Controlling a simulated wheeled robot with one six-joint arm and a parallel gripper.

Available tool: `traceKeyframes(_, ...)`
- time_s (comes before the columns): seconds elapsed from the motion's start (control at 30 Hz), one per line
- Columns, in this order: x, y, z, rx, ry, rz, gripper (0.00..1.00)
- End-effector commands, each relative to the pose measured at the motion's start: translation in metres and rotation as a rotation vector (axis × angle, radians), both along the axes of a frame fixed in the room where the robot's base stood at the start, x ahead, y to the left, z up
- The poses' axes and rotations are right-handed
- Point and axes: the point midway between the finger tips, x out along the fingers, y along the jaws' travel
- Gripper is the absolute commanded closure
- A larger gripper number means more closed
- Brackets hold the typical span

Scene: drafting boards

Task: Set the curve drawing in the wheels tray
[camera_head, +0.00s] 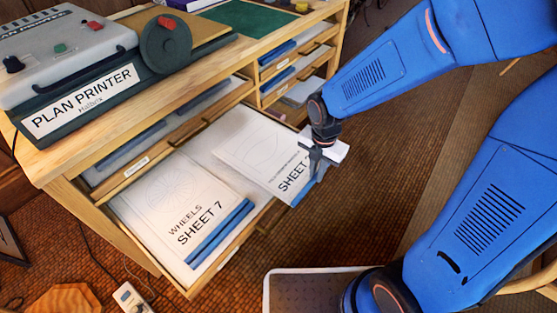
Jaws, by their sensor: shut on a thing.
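The curve drawing (252,142) is a white sheet with a faint outline, the word SHEET and a blue strip along its near edge. My gripper (316,163) is shut on it at its right end and hides part of its lettering. The sheet overlaps the right part of the open wheels tray (234,246) in the picture. I cannot tell whether it touches the tray floor. A sheet marked WHEELS SHEET 7 (172,207), with blue strips, lies in the left part of that tray.
The plan printer (80,103) stands on the wooden cabinet top above the tray. Other shallow drawers (297,68) with blue-edged contents are at the right. A grey bin-like thing with a pale rim (268,290) is on the floor in front. A cable and power strip lie lower left.

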Motion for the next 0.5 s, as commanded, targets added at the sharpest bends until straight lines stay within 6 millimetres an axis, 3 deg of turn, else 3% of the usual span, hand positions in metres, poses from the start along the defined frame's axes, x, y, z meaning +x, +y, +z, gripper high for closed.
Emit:
traceKeyframes(0.3,0.043,0.056,-0.001,0.000,0.000,0.002,1.00)
traceKeyframes(0.5,0.065,0.083,0.000,0.000,0.000,0.001,1.00)
